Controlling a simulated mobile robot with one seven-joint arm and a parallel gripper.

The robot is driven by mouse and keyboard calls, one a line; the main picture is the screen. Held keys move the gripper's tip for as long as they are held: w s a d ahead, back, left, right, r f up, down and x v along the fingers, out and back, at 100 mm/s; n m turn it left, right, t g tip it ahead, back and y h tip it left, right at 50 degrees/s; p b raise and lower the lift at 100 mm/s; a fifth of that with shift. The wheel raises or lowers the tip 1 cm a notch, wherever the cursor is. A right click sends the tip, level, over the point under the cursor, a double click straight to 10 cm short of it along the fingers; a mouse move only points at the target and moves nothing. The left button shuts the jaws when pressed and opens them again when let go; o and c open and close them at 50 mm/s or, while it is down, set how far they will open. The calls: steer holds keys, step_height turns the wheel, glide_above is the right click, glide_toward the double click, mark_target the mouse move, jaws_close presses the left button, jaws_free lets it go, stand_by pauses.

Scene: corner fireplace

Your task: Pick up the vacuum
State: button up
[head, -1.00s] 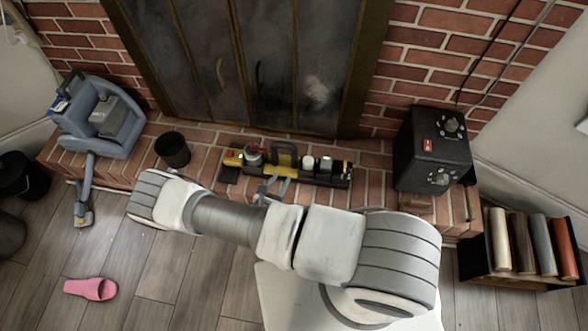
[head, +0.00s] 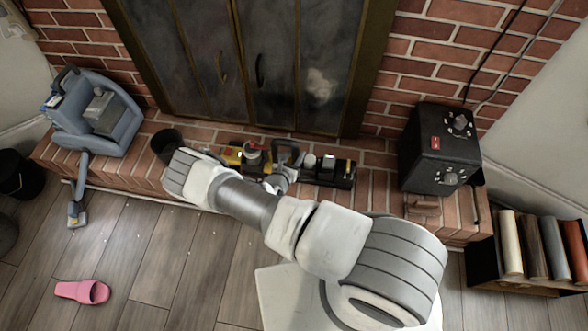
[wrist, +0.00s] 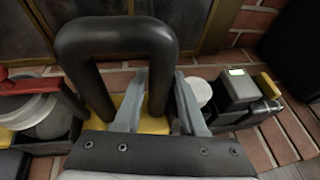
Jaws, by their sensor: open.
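A blue-grey machine that looks like a vacuum (head: 112,128) stands on the left end of the brick hearth in the head view. Its hose and nozzle (head: 77,212) hang down to the floor. My gripper (wrist: 160,85) is away from it, at the black and yellow tool caddy (head: 325,176) mid-hearth. In the wrist view, a black loop handle (wrist: 115,38) rises over a yellow base, and my open fingers stand on either side of its right leg. I cannot tell whether they touch it. My arm partly covers the caddy in the head view.
A black box with knobs (head: 440,150) sits at the hearth's right. A rack of rolls (head: 525,265) is far right. A pink slipper (head: 83,291) lies on the open floor at left.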

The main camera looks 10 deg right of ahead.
steer(key=shift+w+d+f, duration=0.15)
steer(key=shift+w, duration=0.15)
jaws_close()
stand_by(1.1)
steer(key=shift+r, duration=0.2)
